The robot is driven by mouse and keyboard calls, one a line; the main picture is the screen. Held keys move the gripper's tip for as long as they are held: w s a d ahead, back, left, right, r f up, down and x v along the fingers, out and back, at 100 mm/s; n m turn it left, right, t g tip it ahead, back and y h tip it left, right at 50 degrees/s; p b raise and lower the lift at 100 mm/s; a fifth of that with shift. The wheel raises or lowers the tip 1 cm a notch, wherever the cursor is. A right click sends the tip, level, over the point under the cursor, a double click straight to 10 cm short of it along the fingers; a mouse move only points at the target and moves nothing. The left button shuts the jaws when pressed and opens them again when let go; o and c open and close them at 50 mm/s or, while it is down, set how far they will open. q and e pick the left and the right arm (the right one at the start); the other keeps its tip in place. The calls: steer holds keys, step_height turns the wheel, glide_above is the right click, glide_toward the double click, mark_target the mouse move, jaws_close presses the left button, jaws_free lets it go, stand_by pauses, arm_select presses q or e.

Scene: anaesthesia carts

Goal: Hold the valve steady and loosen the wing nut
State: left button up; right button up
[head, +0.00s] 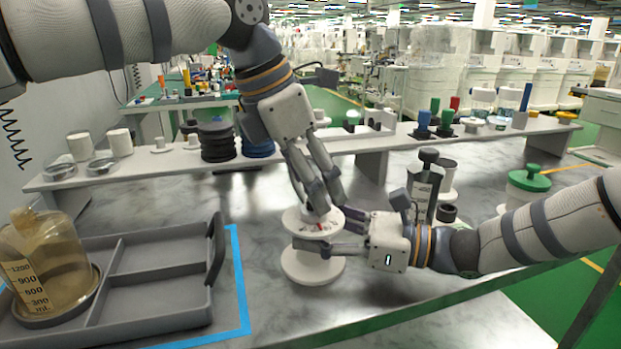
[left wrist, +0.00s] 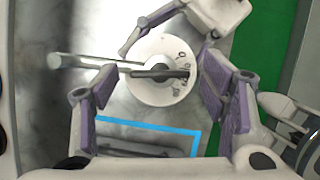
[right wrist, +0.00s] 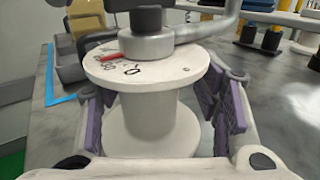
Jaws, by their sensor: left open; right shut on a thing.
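The valve (head: 313,268) is a white spool-shaped body standing upright on the metal table. Its top disc shows dark markings and a red mark in the right wrist view (right wrist: 165,135). A dark bar, seemingly the wing nut (left wrist: 160,74), lies across the disc's centre in the left wrist view. A grey rod (left wrist: 85,63) extends from there to the left. My right gripper (head: 325,233) is shut on the valve's narrower middle, below the top disc. My left gripper (head: 322,208) points down over the top disc, open, with its fingers on either side of the bar. Its fingertips partly hide the valve's top in the head view.
A grey divided tray (head: 150,318) with a jar of amber liquid (head: 48,265) stands at left inside blue tape. A raised shelf (head: 290,150) with several parts runs behind. A dark grey container (head: 423,198) stands behind my right gripper. The table's front edge is close.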

arm_select(q)
steer(key=c, duration=1.2)
steer(key=shift+o, duration=0.2)
steer(key=shift+n, duration=0.3)
steer(key=n, duration=0.2)
steer(key=n+t+y, duration=0.1)
steer(key=n, duration=0.1)
steer(key=shift+s+d+n+t, duration=0.15)
steer(key=shift+n+t, duration=0.15)
steer(key=shift+n, duration=0.1)
steer(key=n+y, duration=0.1)
steer(key=n, duration=0.2)
steer(key=n+y, duration=0.1)
steer(key=n, duration=0.2)
steer(key=shift+d+f+t+y, duration=0.1)
steer(key=shift+t+y, duration=0.3)
steer(key=shift+s, duration=0.1)
steer(key=o, duration=1.2)
steer(key=shift+c, duration=0.2)
